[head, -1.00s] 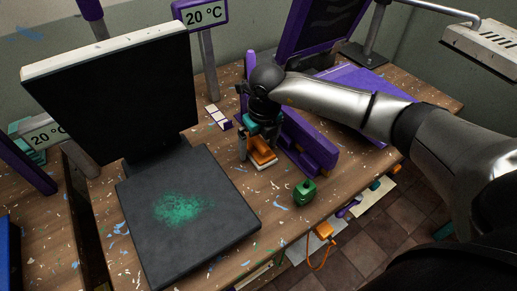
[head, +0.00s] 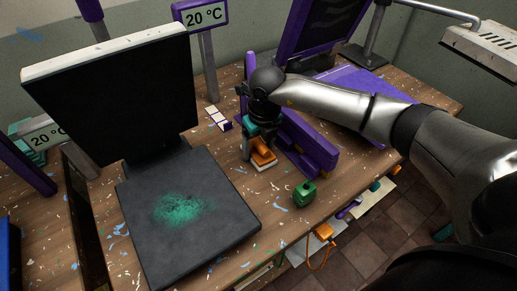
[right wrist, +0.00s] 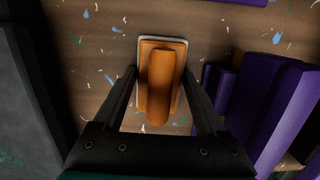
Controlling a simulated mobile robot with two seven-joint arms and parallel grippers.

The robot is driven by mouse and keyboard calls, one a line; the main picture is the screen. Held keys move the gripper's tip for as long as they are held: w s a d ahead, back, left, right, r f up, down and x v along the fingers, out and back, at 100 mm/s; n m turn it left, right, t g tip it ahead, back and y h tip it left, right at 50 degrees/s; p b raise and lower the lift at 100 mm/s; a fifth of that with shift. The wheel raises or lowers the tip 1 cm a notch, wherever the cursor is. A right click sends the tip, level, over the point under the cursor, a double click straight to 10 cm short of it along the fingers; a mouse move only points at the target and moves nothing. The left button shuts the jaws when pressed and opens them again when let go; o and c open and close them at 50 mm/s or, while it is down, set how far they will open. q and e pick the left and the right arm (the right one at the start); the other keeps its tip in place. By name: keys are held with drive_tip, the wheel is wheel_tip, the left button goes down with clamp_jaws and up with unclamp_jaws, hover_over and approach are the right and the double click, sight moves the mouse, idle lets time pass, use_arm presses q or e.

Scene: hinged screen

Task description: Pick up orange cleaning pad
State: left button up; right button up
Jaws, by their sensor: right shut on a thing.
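The orange cleaning pad (head: 263,159) has an orange handle and a pale base. It is on the wooden table, between the dark hinged screen and a purple block. In the right wrist view the cleaning pad (right wrist: 160,82) is upright in the picture between my two dark fingers. My right gripper (head: 256,153) reaches down over it and is shut on its sides. The right gripper's fingers (right wrist: 157,90) also show in the right wrist view. The pad's base seems to be at table level; I cannot tell any gap. My left gripper is out of view.
The open dark hinged screen (head: 190,215) with a green powder stain is left of the pad. A purple block (head: 307,145) stands close on the right. A green weight-like object (head: 304,193) is near the front edge. Pale-and-purple pieces (head: 218,118) lie behind. Coloured scraps litter the table.

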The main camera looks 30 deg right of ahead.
sight(258, 140)
drive_tip(key=shift+r, duration=0.1)
wheel_tip(258, 140, up, 20)
drive_tip(key=p, duration=0.2)
idle(0.4)
drive_tip(key=o, duration=0.9)
drive_tip(key=shift+c, duration=0.2)
drive_tip(key=c, duration=0.6)
